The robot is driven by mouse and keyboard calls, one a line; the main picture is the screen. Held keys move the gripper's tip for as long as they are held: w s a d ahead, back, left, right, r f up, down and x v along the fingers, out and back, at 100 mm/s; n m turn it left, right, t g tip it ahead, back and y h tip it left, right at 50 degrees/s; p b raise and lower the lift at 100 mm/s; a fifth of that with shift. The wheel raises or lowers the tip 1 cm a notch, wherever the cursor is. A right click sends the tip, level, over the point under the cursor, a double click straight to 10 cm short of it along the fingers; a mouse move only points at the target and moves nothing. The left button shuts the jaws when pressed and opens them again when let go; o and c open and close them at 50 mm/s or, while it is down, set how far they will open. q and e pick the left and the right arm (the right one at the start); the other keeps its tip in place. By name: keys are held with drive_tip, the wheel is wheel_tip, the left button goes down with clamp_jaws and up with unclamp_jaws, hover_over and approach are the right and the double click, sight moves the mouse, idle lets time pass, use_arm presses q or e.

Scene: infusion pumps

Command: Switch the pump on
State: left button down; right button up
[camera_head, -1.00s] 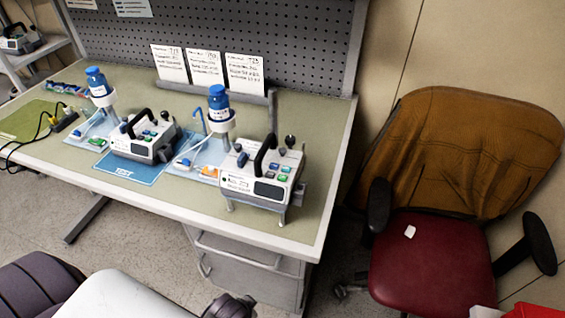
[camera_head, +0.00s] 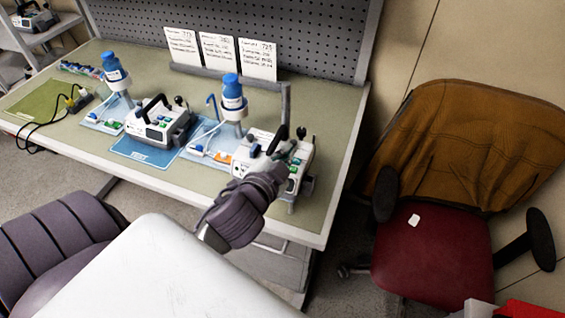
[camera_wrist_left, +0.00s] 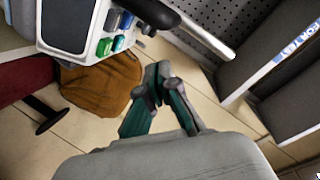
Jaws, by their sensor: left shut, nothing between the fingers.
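A white pump (camera_head: 255,143) with a black handle stands at the right end of the bench, near its front edge. A similar white pump (camera_head: 158,128) stands on a blue mat left of it. My left gripper (camera_head: 286,148) is over the front of the right pump and hides much of its panel. In the left wrist view the pump (camera_wrist_left: 88,45) is at the upper left, with a dark screen and green and blue buttons. The left gripper's fingertips (camera_wrist_left: 158,72) are together and empty, appearing right of and below the buttons. I cannot tell whether they touch the pump. My right gripper is out of view.
Blue-capped bottles (camera_head: 231,92) stand in white holders beside the pumps. White cards (camera_head: 217,55) lean at the back of the bench (camera_head: 85,140). A dark red chair (camera_head: 430,250) with a brown cover is to the right. Cables lie at the left.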

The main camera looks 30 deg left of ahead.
use_arm(q)
drive_tip(key=w+d+r+m+t+h, duration=0.1)
drive_tip(key=d+r+m+t+h, duration=0.3)
drive_tip(key=r, duration=0.4)
drive_tip(key=w+d+r+m+t+h, duration=0.1)
drive_tip(key=d+r+m+t+h, duration=0.15)
drive_tip(key=r+m, duration=0.45)
drive_tip(key=s+d+r+m+g+h, duration=0.25)
drive_tip(key=d+m+g+h, duration=0.35)
drive_tip(key=m, duration=0.5)
drive_tip(key=s+d+r+m+g+h, duration=0.1)
drive_tip(key=s+d+m+g+h, duration=0.2)
drive_tip(key=d+m+g+h, duration=0.45)
drive_tip(key=a+f+m+g+y, duration=0.2)
drive_tip(key=a+f+m+y, duration=0.4)
drive_tip(key=f+m, duration=0.45)
drive_tip(key=w+a+f+y, duration=0.1)
drive_tip(key=w+a+y, duration=0.1)
drive_tip(key=a+y, duration=0.3)
drive_tip(key=w+a+t+y, duration=0.1)
drive_tip(key=a+y, duration=0.4)
drive_tip(key=a, duration=0.6)
drive_tip(key=shift+w+a+f+m, duration=0.15)
drive_tip(key=shift+w+f+m, duration=0.2)
drive_tip(key=shift+w, duration=0.45)
